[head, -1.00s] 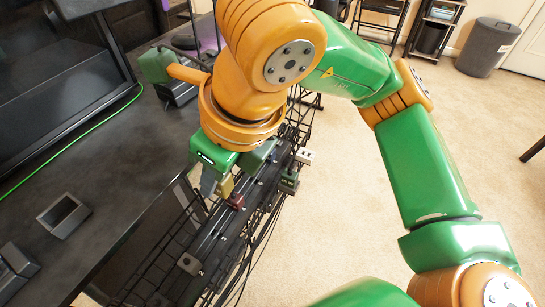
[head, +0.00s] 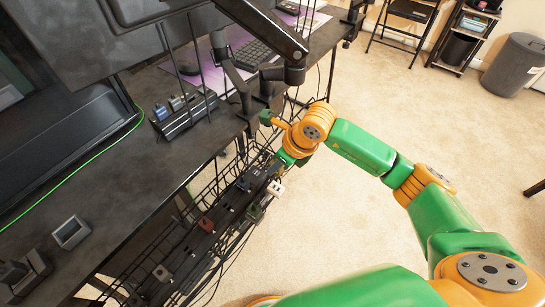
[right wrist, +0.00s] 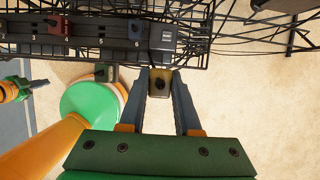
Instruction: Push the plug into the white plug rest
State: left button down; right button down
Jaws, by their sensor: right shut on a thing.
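The yellow plug (right wrist: 160,82) is between the two fingertips of my right gripper (right wrist: 159,86) in the right wrist view, and the gripper is shut on it. In the head view my right gripper (head: 284,164) is just above the white plug rest (head: 275,188), at the far end of the strip. I cannot tell from the head view whether the plug touches the rest. The white rest is not clearly seen in the right wrist view, where the plug may hide it.
A black power strip (right wrist: 110,33) with numbered sockets and a red plug (right wrist: 57,25) lies in the wire tray (head: 130,262) beside the desk (head: 120,175). A dark green rest (head: 255,212) sits near the white one. Cables hang below. Open carpet (head: 330,230) is to the right.

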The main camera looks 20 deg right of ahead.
jog(key=b, duration=0.6)
send_over(272, 185)
jog(key=s+d, duration=0.1)
jog(key=shift+f, duration=2.95)
jog(key=shift+s, duration=0.1)
jog(key=shift+f+b, duration=1.4)
jog(key=c, duration=0.5)
grip_release()
jog(key=p+v, duration=0.1)
jog(key=v, duration=0.6)
jog(key=shift+r, duration=0.1)
